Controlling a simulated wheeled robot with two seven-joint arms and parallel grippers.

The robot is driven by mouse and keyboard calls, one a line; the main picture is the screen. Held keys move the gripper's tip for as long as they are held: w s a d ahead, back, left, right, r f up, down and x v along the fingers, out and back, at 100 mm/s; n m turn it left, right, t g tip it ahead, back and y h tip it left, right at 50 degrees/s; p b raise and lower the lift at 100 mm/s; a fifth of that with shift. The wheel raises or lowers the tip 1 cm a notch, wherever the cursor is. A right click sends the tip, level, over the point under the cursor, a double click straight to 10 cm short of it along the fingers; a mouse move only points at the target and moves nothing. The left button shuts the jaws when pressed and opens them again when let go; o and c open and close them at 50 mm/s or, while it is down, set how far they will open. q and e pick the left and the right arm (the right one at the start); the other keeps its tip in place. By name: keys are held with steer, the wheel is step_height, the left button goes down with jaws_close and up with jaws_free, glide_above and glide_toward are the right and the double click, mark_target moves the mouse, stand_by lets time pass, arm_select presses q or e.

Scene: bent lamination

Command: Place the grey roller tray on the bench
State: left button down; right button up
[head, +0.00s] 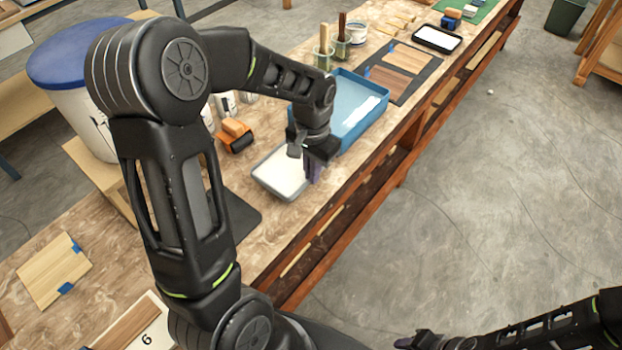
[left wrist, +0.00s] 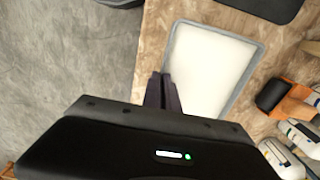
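The grey roller tray (head: 262,178), with a grey rim and white inside, is at the bench's front edge, just left of the blue tray. It also shows in the left wrist view (left wrist: 210,70). My left gripper (head: 315,172) is at the tray's right, front side, pointing down. In the left wrist view its fingers (left wrist: 161,90) are close together at the tray's left rim and seem shut on it. Whether the tray's underside touches the bench (head: 290,228) is hard to tell. My right gripper (head: 424,341) is low at the bottom edge, away from the bench; its fingers are unclear.
A blue tray (head: 375,128) with white in it stands right behind my left gripper. An orange-and-black roller (head: 236,136) and white bottles (left wrist: 285,152) are behind the grey tray. A dark mat (head: 243,217) lies to its left. The floor (head: 480,190) in front is clear.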

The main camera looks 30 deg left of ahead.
arm_select(q)
steer(key=shift+f, duration=1.8)
steer(key=shift+f, duration=0.1)
steer(key=shift+f, duration=0.15)
steer(key=c, duration=1.6)
jaws_free()
steer(key=shift+c, duration=0.2)
steer(key=shift+r, duration=0.2)
step_height(320, 180, up, 12)
steer(key=shift+r+b, duration=0.1)
steer(key=shift+b, duration=0.45)
steer(key=shift+d, duration=0.1)
